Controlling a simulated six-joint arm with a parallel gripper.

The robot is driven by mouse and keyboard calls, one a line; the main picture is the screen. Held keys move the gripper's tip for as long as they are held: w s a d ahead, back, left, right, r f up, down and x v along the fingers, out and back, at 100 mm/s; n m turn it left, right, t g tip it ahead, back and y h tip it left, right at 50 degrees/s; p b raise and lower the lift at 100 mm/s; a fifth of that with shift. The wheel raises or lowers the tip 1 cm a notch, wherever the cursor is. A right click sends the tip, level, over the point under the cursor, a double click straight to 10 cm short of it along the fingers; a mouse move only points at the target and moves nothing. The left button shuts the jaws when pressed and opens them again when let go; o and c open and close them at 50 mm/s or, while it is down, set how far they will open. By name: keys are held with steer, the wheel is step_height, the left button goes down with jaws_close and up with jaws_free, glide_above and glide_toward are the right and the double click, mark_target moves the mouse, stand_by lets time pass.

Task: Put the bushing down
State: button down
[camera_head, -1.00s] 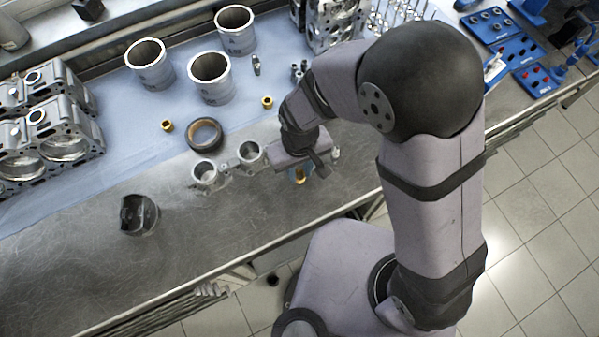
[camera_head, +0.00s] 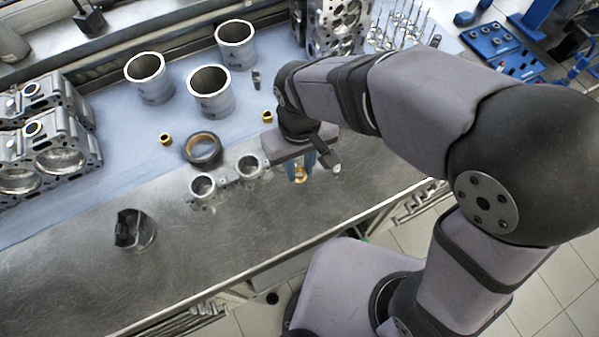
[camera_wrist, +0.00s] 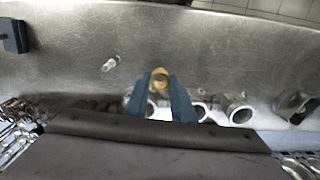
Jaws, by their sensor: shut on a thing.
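A brass bushing (camera_wrist: 160,78) is held between the blue fingertips of my gripper (camera_wrist: 160,82) in the wrist view. In the head view the bushing (camera_head: 300,175) shows at the tips of my gripper (camera_head: 301,170), over the metal bench to the right of the silver rings. I cannot tell how far it is above the bench. Two more brass bushings lie on the blue mat, one at the left (camera_head: 166,139) and one nearer my arm (camera_head: 267,117).
Silver clamp-like parts with rings (camera_head: 203,186) stand left of my gripper. A dark ring (camera_head: 203,149), several metal cylinders (camera_head: 212,92) and a piston (camera_head: 135,230) are farther left. Bare metal bench (camera_head: 260,215) lies in front. A small light part (camera_wrist: 109,64) lies near the bushing.

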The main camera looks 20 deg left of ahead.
steer(key=shift+r, duration=0.15)
steer(key=shift+w, duration=0.25)
steer(key=w+d+r+m, duration=0.1)
steer(key=w+d+m, duration=0.25)
steer(key=w, duration=0.65)
steer(key=w+d+m, duration=0.2)
steer(key=w+m, duration=0.2)
steer(key=w, duration=0.7)
steer(key=w+d+m, duration=0.5)
steer(key=w+d, duration=0.5)
steer(key=w+d+m, duration=0.3)
steer(key=w+d, duration=0.1)
steer(key=d, duration=0.8)
steer(key=shift+w+a+f+p, duration=0.1)
steer(key=shift+f+p, duration=0.65)
steer(key=shift+f, duration=1.95)
steer(key=shift+w+a+f+p, duration=0.1)
steer(key=shift+f+p, duration=0.65)
steer(key=shift+f, duration=1.95)
